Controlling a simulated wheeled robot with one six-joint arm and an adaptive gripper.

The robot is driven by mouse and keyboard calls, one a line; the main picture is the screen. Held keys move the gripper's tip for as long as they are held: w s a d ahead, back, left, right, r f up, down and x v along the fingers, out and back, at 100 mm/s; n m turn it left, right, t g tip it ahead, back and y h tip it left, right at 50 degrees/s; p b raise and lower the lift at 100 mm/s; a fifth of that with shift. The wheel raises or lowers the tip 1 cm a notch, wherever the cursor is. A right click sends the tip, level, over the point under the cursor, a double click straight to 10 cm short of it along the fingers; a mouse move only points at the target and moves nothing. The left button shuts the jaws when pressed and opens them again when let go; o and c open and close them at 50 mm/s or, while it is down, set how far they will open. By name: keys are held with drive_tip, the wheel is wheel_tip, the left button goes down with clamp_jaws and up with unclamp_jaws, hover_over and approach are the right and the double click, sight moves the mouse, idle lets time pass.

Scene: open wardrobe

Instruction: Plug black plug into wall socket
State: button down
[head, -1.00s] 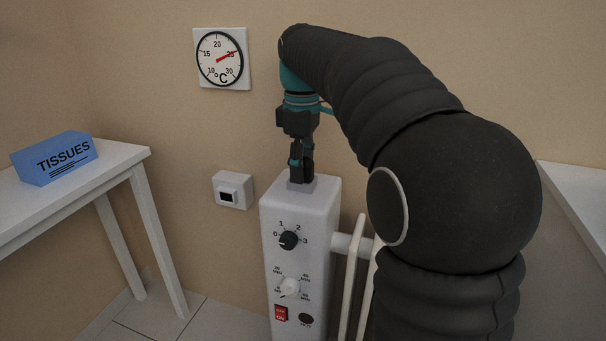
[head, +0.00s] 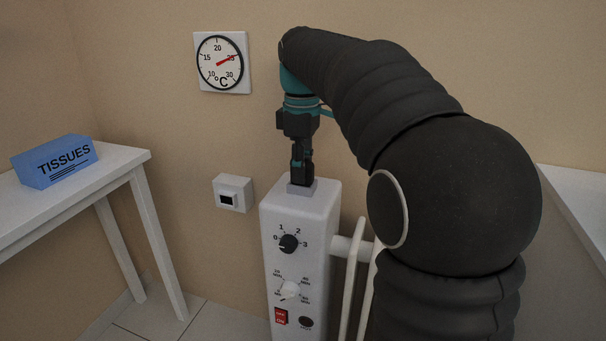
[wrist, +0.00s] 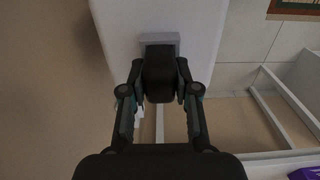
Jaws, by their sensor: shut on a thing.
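The black plug (wrist: 158,78) stands upright in a small grey holder on top of the white heater. The grey holder (head: 300,190) also shows in the wrist view (wrist: 159,40). My gripper (head: 302,168) points down from above and is shut on the plug, with one finger on each side of it in the wrist view (wrist: 160,88). The plug's lower end is hidden. The wall socket (head: 232,193), a white box with a dark square opening, is on the wall to the left of the heater and slightly below its top.
The white heater (head: 318,215) carries dials and a red switch. A white table (head: 120,162) with a blue tissue box (head: 55,162) stands at the left. A thermometer (head: 221,62) hangs above the socket. The wall between socket and thermometer is clear.

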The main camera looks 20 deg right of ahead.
drive_tip(key=shift+r+p, duration=1.15)
drive_tip(key=shift+p, duration=0.25)
idle(1.3)
drive_tip(key=shift+r+p, duration=1.95)
drive_tip(key=shift+p, duration=0.15)
drive_tip(key=shift+a, duration=0.1)
